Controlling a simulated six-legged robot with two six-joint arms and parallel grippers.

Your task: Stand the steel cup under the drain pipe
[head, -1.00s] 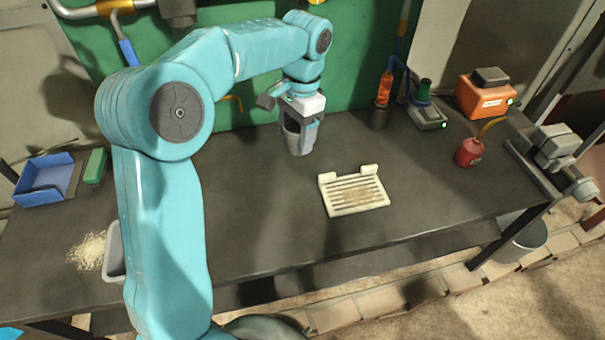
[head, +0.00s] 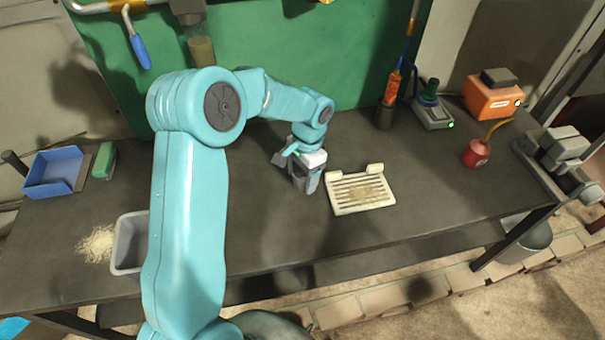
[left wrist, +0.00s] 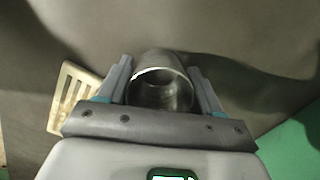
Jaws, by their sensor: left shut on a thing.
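The steel cup (head: 306,184) is gripped in my left gripper (head: 304,171), just left of the slotted cream tray. In the left wrist view the round, open-mouthed cup (left wrist: 163,84) sits between both fingers, and its inside looks empty. I cannot tell whether its base touches the bench. A grey pipe (head: 98,7) with a blue-handled lever (head: 140,52) runs along the top left. A dark fitting (head: 188,10) hangs at its right, with a brownish tube-like piece below; the cup is well away from them. My right gripper is not in view.
The slotted tray (head: 345,207) holds scattered grains. A grey bin (head: 122,258), spilled grains (head: 97,243), a blue tray (head: 48,175) and a green block (head: 104,160) are at left. A red oil can (head: 476,154) and orange box (head: 492,100) stand right.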

